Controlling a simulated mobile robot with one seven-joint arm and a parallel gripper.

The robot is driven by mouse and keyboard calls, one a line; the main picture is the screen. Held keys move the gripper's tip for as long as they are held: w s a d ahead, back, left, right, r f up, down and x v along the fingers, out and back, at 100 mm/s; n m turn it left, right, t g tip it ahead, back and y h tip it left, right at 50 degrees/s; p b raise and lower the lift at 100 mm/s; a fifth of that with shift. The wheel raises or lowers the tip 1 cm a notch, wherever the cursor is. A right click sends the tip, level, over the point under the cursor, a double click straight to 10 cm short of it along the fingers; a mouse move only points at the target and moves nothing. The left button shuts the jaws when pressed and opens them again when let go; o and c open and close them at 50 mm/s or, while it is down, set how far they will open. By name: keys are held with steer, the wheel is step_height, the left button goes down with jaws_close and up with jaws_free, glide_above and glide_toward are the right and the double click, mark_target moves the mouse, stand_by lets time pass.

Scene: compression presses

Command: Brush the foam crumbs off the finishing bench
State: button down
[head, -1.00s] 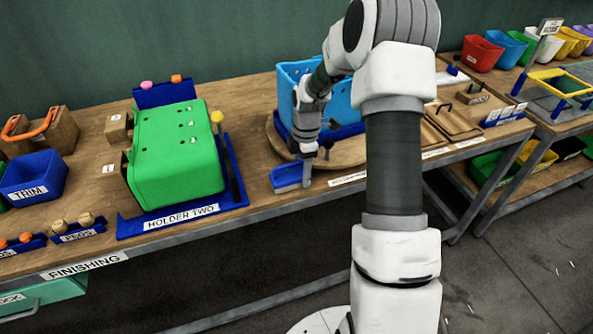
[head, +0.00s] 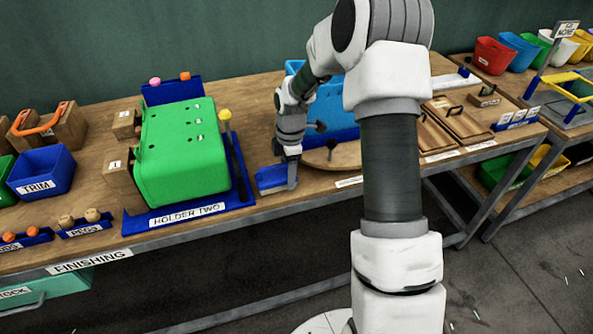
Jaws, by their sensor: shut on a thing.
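My gripper (head: 291,152) points down at the front of the finishing bench (head: 255,205), between the green block and the round wooden board. It is shut on a blue tool (head: 271,178), which looks like a brush or small pan and is held low at the bench top near the front edge. Its fingers are too small to make out, and I cannot tell whether the tool touches the wood. I cannot make out foam crumbs on the bench top; my arm hides part of the right side.
A blue box (head: 335,105) stands on a round board (head: 335,158) to the right. The TRIM bin (head: 40,172) is far left. Pale specks (head: 567,280) lie on the floor at right.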

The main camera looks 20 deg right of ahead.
steer(key=shift+a, duration=0.55)
steer(key=shift+w+f, duration=0.15)
steer(key=shift+d+p, duration=0.65)
steer(key=shift+d, duration=2.4)
steer(key=shift+d+r, duration=0.2)
steer(key=shift+d, duration=0.45)
steer(key=shift+d+r+p, duration=0.25)
steer(key=shift+p, duration=0.1)
steer(key=shift+w+a+r, duration=0.1)
steer(key=shift+w+a, duration=0.05)
steer(key=shift+a, duration=0.55)
steer(key=shift+w+a, duration=0.15)
steer(key=shift+a, duration=0.55)
steer(key=shift+s+a+f+b, duration=0.1)
steer(key=shift+a+f+b, duration=0.1)
steer(key=shift+a, duration=1.1)
steer(key=shift+s+a+f+b, duration=0.1)
steer(key=shift+a+f+b, duration=0.1)
steer(key=shift+a, duration=1.05)
steer(key=shift+r, duration=0.1)
